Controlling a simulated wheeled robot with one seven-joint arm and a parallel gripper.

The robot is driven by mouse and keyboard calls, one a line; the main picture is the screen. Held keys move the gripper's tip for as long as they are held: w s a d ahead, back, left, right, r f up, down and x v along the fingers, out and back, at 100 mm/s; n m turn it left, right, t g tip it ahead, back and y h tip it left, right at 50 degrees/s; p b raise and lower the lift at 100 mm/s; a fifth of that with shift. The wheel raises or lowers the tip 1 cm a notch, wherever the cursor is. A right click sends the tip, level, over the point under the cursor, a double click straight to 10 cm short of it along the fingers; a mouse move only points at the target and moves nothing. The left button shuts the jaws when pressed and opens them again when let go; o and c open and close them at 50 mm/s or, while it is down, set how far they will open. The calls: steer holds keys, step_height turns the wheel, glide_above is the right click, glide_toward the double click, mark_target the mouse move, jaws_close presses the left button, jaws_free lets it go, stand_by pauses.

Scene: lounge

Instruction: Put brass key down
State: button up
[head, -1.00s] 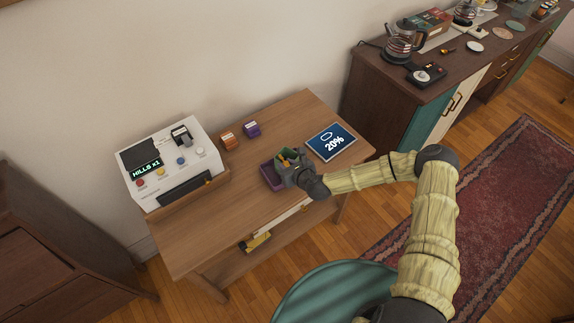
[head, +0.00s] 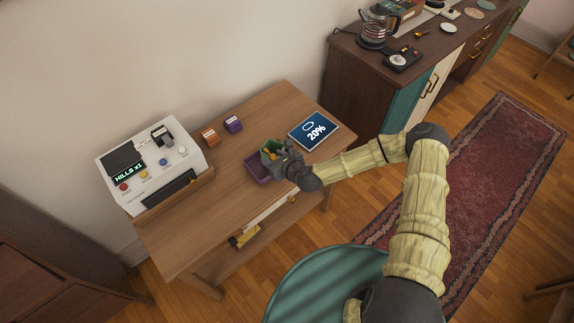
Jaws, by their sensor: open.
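My gripper (head: 281,158) is open at the right side of a small purple tray (head: 257,170) on the wooden table. A small green-sided container (head: 268,146) shows just behind the fingers, with small orange and yellow bits at its opening. I cannot make out the brass key for certain; it may be among those bits or hidden by the fingers. Whether the fingers touch the container is too small to tell.
A white machine (head: 152,163) with coloured buttons stands at the table's left. An orange box (head: 210,137) and a purple box (head: 233,124) stand behind; a tablet (head: 315,130) lies right. The table's front left (head: 185,245) is clear.

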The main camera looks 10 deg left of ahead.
steer(key=b+v, duration=0.1)
steer(key=v, duration=0.8)
steer(key=shift+d+b, duration=0.15)
steer(key=shift+b, duration=0.2)
steer(key=shift+s+r, duration=0.1)
steer(key=s+d+r+n+g+h, duration=0.1)
steer(key=s+d+n+g+h, duration=0.1)
steer(key=d+n, duration=0.45)
steer(key=s+d+r+n+g+h, duration=0.2)
steer(key=d+n+g, duration=0.1)
steer(key=n, duration=0.7)
steer(key=s+d+r+n+h, duration=0.2)
steer(key=s+d+r+n, duration=0.2)
steer(key=r, duration=0.5)
steer(key=s+d+r+n+h, duration=0.2)
steer(key=s+d+r+n, duration=0.2)
steer(key=d+r, duration=0.5)
steer(key=shift+d+n+g, duration=0.25)
steer(key=shift+n+g, duration=0.05)
steer(key=shift+n, duration=0.85)
